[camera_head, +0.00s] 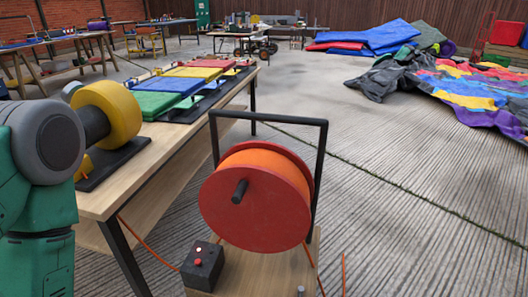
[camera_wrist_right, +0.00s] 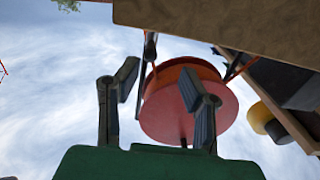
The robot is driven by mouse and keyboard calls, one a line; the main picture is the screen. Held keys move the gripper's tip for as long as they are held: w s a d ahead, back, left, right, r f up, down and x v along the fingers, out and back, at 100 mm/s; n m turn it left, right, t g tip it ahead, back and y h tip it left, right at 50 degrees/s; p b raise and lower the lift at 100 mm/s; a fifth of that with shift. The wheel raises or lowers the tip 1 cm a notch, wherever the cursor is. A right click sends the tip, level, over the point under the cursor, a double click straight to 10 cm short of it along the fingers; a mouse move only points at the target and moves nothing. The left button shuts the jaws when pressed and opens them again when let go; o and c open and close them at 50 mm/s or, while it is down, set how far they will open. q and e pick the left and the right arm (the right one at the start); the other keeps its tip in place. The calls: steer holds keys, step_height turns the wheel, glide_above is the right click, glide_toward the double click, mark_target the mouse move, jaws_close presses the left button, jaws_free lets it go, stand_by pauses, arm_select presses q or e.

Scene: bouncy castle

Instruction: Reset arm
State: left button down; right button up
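My right gripper (camera_wrist_right: 160,80) shows in the right wrist view with its two dark fingers spread apart and nothing between them. Beyond the fingers is the red and orange reel (camera_wrist_right: 190,110), apart from them as far as I can tell. In the head view the right gripper does not show. A green and grey part of my left arm stands at the left edge of the head view; the left gripper is not in view. The reel (camera_head: 255,200) sits upright in a black frame on a wooden base.
A wooden table (camera_head: 185,150) bears a yellow wheel (camera_head: 118,112) and red, yellow, blue and green panels. A black box (camera_head: 202,266) with a lit button stands beside the reel. Colourful fabric (camera_head: 470,90) lies at the right.

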steer(key=s+a+n+g+y, duration=0.4)
steer(key=a+n+g+y, duration=0.25)
steer(key=y, duration=0.35)
steer(key=s+d+r+m+g+h, duration=0.1)
steer(key=s+d+r+g+h, duration=0.2)
steer(key=s+d+g, duration=0.7)
steer(key=s+d+r+m+h, duration=0.25)
steer(key=s+d, duration=0.25)
steer(key=d, duration=1.1)
step_height(320, 180, up, 14)
steer(key=p, duration=1.3)
steer(key=shift+s+n+p, duration=0.15)
steer(key=shift+n+p, duration=0.25)
